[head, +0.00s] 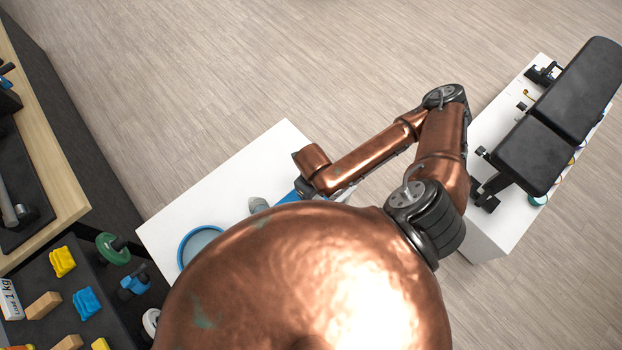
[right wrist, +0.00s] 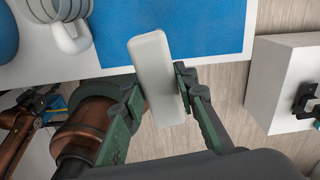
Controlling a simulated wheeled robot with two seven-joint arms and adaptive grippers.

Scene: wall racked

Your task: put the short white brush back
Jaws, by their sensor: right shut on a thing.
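A short white block-like piece with rounded ends (right wrist: 158,75), which I take for the short white brush, is between the fingers of my right gripper (right wrist: 158,96) in the right wrist view. The gripper is shut on its sides. No bristles show. Its far end overlaps the blue mat (right wrist: 205,25) on the white table in the picture; I cannot tell whether it touches. In the head view my right arm reaches over the white table (head: 235,172), and the gripper and brush are hidden. A strip of the blue mat shows there (head: 289,197). My left gripper is not visible.
A grey ribbed mug with a white handle (right wrist: 72,40) stands left of the mat. A blue-rimmed round bowl (head: 181,250) is on the table. A rack with weights and blocks (head: 62,262) stands at left. A black bench (head: 535,155) is over a white surface at right.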

